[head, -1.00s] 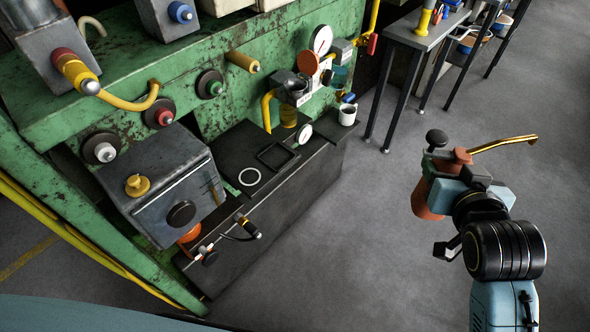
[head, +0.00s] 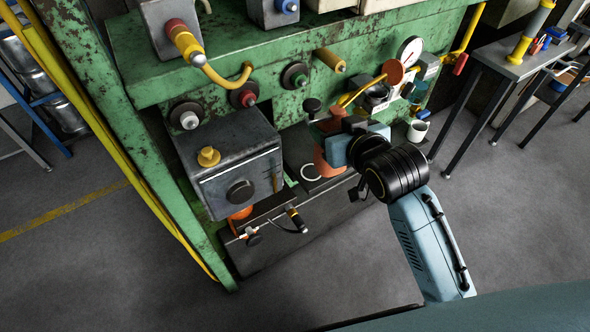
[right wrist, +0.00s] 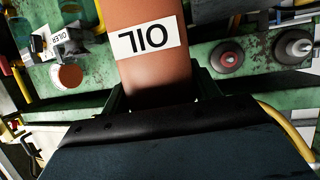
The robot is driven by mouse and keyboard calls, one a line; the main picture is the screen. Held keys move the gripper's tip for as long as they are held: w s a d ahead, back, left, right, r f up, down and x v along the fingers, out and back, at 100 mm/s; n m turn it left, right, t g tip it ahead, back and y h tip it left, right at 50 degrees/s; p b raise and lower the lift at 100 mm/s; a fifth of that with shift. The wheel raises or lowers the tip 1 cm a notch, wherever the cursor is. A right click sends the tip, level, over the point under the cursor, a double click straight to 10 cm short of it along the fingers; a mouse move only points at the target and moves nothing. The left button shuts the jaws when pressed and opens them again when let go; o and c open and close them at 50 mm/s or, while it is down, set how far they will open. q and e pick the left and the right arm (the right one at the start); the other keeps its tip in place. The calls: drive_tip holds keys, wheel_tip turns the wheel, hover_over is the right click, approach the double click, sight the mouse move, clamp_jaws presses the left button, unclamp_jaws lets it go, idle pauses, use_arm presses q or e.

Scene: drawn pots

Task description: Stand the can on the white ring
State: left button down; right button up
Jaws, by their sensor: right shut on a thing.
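The can is an orange oil can (head: 325,162) with a black knob on top and a yellow spout that points up and right. My right gripper (head: 338,143) is shut on it and holds it roughly upright by the dark ledge. In the right wrist view the can (right wrist: 150,75) fills the space between the fingers, with an upside-down OIL label. The white ring (head: 304,175) lies flat on the ledge, just left of the can's lower body in the head view. The can's height above the ledge is hard to tell. My left gripper is out of view.
A grey box (head: 235,165) with a yellow knob stands left of the ring. A white mug (head: 418,131) stands at the ledge's right end. A small hose with a black handle (head: 296,218) lies at the front. Green machine panel with knobs and gauges rises behind.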

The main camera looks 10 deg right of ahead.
drive_tip(key=w+a+n+y, duration=0.2)
drive_tip(key=w, duration=0.4)
use_arm(q)
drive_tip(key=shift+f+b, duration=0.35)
drive_tip(key=shift+b, duration=0.15)
use_arm(e)
wheel_tip(320, 180, down, 10)
drive_tip(key=shift+w+g, duration=0.3)
drive_tip(key=shift+w, duration=0.15)
drive_tip(key=shift+f, duration=0.15)
drive_tip(key=shift+f, duration=0.1)
drive_tip(key=o, duration=1.2)
drive_tip(key=shift+f, duration=0.1)
